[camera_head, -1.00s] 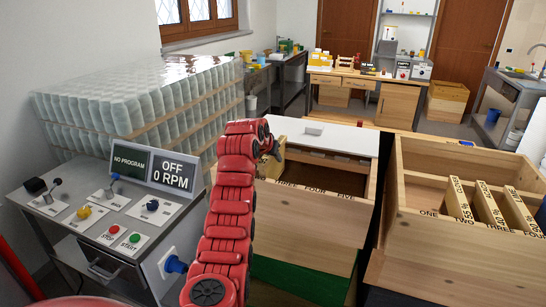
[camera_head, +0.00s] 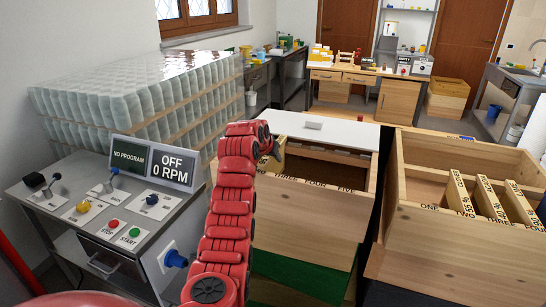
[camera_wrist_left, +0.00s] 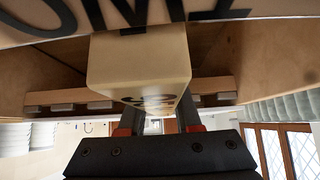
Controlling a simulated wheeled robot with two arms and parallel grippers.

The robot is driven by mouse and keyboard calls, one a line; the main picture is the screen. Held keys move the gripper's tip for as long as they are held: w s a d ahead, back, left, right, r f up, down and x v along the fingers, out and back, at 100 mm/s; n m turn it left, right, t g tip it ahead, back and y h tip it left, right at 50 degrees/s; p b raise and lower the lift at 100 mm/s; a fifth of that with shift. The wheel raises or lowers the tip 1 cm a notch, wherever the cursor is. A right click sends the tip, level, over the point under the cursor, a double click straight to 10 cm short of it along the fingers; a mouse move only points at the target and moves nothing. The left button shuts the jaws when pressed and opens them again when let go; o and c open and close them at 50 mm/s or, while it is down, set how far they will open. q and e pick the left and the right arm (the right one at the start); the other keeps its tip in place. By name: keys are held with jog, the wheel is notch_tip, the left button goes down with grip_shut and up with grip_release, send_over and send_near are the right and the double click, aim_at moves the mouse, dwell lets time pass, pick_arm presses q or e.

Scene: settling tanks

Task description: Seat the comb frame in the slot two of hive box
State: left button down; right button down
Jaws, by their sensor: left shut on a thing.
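My left gripper (camera_head: 268,150) is shut on a pale wooden comb frame (camera_head: 277,157) at the front left of the left wooden box (camera_head: 310,215). This box has THREE, FOUR and FIVE on its front rim; my arm hides the rim further left. In the left wrist view, the comb frame's end (camera_wrist_left: 140,62) lies between the jaws (camera_wrist_left: 157,122), close to large dark letters on the box wall. I cannot tell how deep the frame sits in a slot. My right gripper is not in view.
A white lid (camera_head: 325,128) covers the back of the left box. A second wooden box (camera_head: 470,245) on the right holds several labelled frames (camera_head: 490,200). A control panel (camera_head: 110,205) and stacked jars (camera_head: 140,100) stand at left.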

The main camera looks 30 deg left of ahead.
aim_at(263, 160)
pick_arm(q)
jog(key=shift+f+b, duration=0.3)
jog(key=shift+f, duration=0.45)
jog(key=c, duration=0.5)
grip_release()
jog(key=b+v, duration=0.2)
jog(key=v, duration=0.9)
jog(key=shift+s, duration=0.15)
jog(key=p+v, duration=0.6)
jog(key=p, duration=0.7)
jog(key=shift+r, duration=0.1)
